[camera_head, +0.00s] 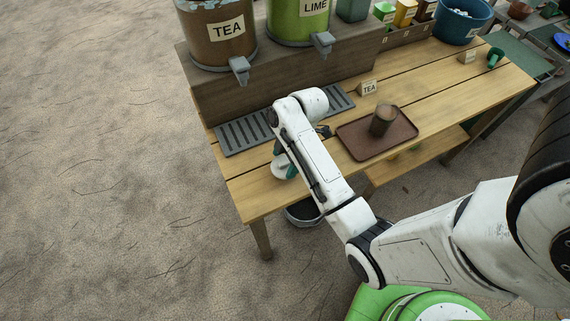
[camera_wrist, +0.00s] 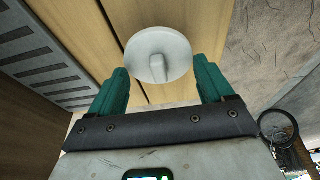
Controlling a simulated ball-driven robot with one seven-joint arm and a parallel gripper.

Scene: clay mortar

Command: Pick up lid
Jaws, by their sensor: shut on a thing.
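The lid (camera_wrist: 158,45) is a round white disc with a raised bar-shaped handle across its middle, seen in the wrist view. In the head view, the white lid (camera_head: 279,169) shows partly behind my arm, close to the table's front left edge. My gripper (camera_head: 291,172) is mostly hidden there by my arm. I cannot tell whether the lid touches the table.
A brown tray (camera_head: 352,143) with a dark cup (camera_head: 382,120) stands to the right on the wooden table (camera_head: 247,192). A grey drip grate (camera_head: 240,133) lies behind, below the tea dispenser (camera_head: 215,45) and lime dispenser (camera_head: 290,22). A small tea sign (camera_head: 368,88) stands behind the tray.

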